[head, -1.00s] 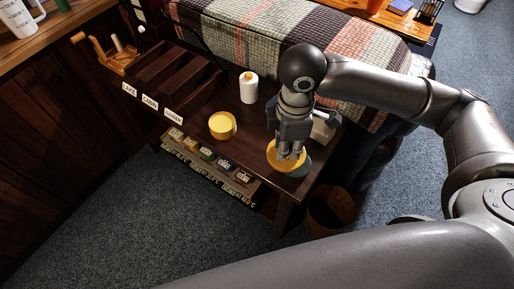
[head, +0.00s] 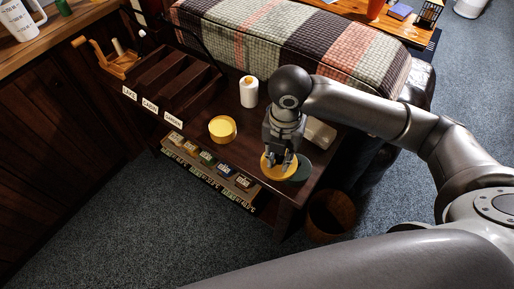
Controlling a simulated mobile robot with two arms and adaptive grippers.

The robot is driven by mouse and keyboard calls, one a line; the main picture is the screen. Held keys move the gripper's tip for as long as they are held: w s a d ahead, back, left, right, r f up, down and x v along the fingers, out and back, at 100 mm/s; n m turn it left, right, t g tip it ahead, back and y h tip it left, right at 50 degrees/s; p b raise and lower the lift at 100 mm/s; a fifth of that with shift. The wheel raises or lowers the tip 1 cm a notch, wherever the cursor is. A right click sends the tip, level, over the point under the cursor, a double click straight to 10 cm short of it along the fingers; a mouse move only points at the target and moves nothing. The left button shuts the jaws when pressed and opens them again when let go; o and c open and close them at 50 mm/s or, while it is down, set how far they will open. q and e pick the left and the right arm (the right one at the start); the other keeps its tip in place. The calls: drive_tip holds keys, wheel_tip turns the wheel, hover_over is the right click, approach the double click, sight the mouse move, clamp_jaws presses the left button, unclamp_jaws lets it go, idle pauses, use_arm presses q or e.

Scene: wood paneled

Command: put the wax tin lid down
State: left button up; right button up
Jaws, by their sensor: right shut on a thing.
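My right gripper (head: 281,164) points down over the near right part of the dark wooden table (head: 245,158). It is shut on a round yellow lid (head: 268,172), which I take for the wax tin lid. The fingers hide part of the lid. The lid overlaps a flat dark green disc (head: 302,172) in the picture; I cannot tell whether they touch. A round yellow tin (head: 222,130) stands on the table to the left of the gripper. My left gripper is not in view.
A white object (head: 319,134) lies right of the gripper. A dark slotted rack (head: 172,80) is at the left, and a ledge with small labelled blocks (head: 207,160) runs along the front edge. A wooden bucket (head: 331,213) stands below.

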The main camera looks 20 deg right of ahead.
drive_tip(key=w+a+f, duration=0.1)
drive_tip(key=w+f, duration=0.2)
drive_tip(key=w, duration=0.4)
hover_over(257, 153)
drive_tip(key=f, duration=0.5)
drive_tip(key=shift+s+f, duration=0.2)
drive_tip(key=shift+s, duration=0.15)
drive_tip(key=shift+w+f, duration=0.25)
drive_tip(key=shift+f, duration=0.05)
wheel_tip(257, 153, down, 3)
drive_tip(key=shift+w+p, duration=0.1)
drive_tip(key=shift+p, duration=0.3)
drive_tip(key=shift+f, duration=0.15)
drive_tip(key=shift+f, duration=0.2)
drive_tip(key=o, duration=0.8)
drive_tip(key=shift+r, duration=0.1)
